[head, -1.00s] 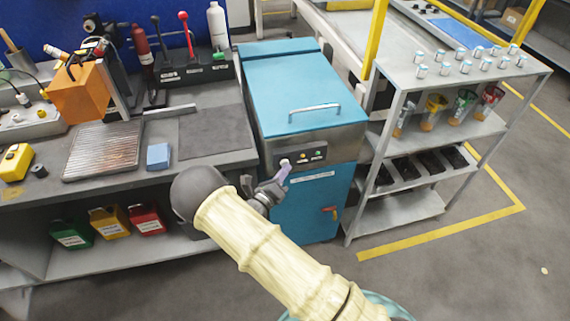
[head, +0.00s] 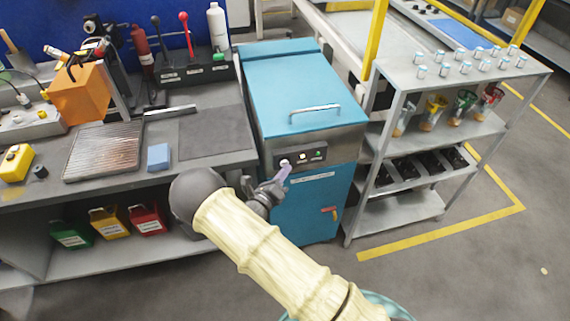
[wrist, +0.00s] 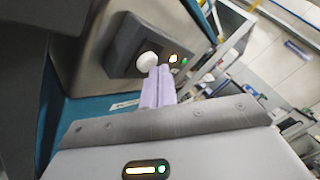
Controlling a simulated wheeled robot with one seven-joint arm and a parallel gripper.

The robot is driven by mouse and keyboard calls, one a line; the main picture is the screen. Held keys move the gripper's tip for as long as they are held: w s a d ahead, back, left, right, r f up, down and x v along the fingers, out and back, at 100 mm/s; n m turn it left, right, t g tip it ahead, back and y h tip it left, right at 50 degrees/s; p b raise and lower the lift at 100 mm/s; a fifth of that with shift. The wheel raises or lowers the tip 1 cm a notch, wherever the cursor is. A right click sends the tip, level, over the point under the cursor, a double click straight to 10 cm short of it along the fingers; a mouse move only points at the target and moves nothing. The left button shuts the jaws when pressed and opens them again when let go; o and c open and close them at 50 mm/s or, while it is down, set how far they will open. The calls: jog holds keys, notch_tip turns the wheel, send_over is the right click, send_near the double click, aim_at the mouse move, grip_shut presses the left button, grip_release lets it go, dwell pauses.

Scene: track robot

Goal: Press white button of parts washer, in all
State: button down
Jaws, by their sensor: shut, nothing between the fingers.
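The parts washer (head: 290,90) is a blue cabinet with a grey front band and a bar handle on its lid. Its dark control panel carries a round white button (head: 284,162) at the left, with a bright yellow-white light (head: 303,157) and a green light (head: 319,153) to its right. The white button also shows in the wrist view (wrist: 147,62). My gripper (head: 285,172) is shut and empty, its pale purple fingertips just below the button in the head view. In the wrist view the fingertips (wrist: 159,71) overlap the button's lower right edge; I cannot tell whether they touch it.
A workbench (head: 215,165) with a ribbed tray and tools adjoins the washer on the left. A grey shelf rack (head: 400,212) with cups and small jars stands close on the right.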

jog(key=shift+s+d, duration=0.15)
jog(key=shift+s, duration=0.4)
jog(key=shift+s, duration=0.1)
jog(key=s+p, duration=0.1)
jog(key=s, duration=0.1)
jog(key=s+d+p, duration=0.1)
jog(key=s, duration=0.1)
jog(key=shift+s+d, duration=0.2)
jog(key=shift+s, duration=0.1)
dwell(0.6)
